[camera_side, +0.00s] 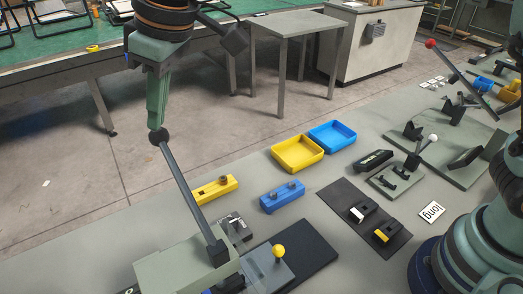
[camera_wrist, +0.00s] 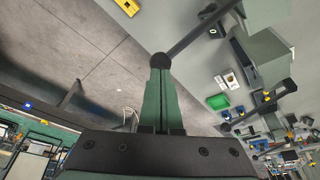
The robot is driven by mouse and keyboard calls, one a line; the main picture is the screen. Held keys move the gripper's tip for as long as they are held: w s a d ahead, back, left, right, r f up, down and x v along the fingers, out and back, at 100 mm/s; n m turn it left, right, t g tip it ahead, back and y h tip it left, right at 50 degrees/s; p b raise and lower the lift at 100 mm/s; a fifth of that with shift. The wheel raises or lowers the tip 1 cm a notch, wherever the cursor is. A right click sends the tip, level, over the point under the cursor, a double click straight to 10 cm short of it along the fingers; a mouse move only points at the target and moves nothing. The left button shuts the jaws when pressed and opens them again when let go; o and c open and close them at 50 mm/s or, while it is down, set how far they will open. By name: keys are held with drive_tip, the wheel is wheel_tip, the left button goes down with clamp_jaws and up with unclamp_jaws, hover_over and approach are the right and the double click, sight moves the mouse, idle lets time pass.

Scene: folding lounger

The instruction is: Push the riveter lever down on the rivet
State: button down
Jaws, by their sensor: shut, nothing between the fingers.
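The riveter (camera_side: 185,268) stands at the bottom left of the bench in the side view. Its long grey lever (camera_side: 187,190) slants up and left from a pivot on the machine to a black ball knob (camera_side: 159,137). The lever is raised. My gripper (camera_side: 156,126) points down with its green fingers shut and empty, their tips at the top of the knob. In the wrist view my fingertips (camera_wrist: 160,66) also meet the knob (camera_wrist: 160,60), and the lever (camera_wrist: 200,30) runs to the upper right. I cannot make out the rivet.
A yellow-knobbed fixture (camera_side: 268,268) sits right of the riveter. A yellow block (camera_side: 214,190), a blue block (camera_side: 282,197), a yellow tray (camera_side: 297,153) and a blue tray (camera_side: 333,135) lie behind. Open floor lies beyond the bench's far edge.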

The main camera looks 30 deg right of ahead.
sight(171, 161)
drive_tip(key=shift+w+f, duration=0.2)
drive_tip(key=shift+f, duration=4.8)
drive_tip(key=shift+s+r, duration=0.2)
drive_tip(key=shift+r, duration=4.75)
wheel_tip(171, 161, up, 7)
drive_tip(key=shift+s, duration=0.1)
